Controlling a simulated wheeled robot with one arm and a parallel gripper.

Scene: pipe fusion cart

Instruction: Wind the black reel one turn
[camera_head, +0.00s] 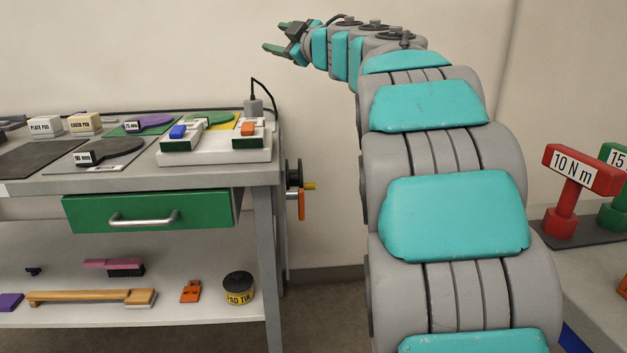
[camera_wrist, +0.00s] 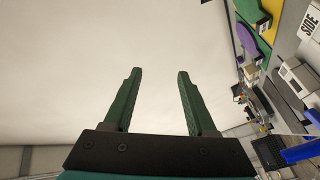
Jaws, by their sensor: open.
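A small black reel (camera_head: 293,172) is mounted on the right end of the cart (camera_head: 277,176). A yellow handle (camera_head: 308,185) sticks out to the right at its lower part, and an orange handle (camera_head: 301,205) hangs just below. I cannot tell which handle belongs to the reel. My gripper (camera_head: 275,36) is up high, above the cart's back right corner, well above the reel and pointing left. In the wrist view my gripper (camera_wrist: 158,74) has its two green fingers spread with nothing between them. The reel is not clearly seen in the wrist view.
A white switch box (camera_head: 215,153) with blue and orange rockers stands near the cart's right end. A cable plug (camera_head: 256,107) rises behind it. A red 10 N m tool (camera_head: 572,185) stands on the right bench. The air around my gripper is clear.

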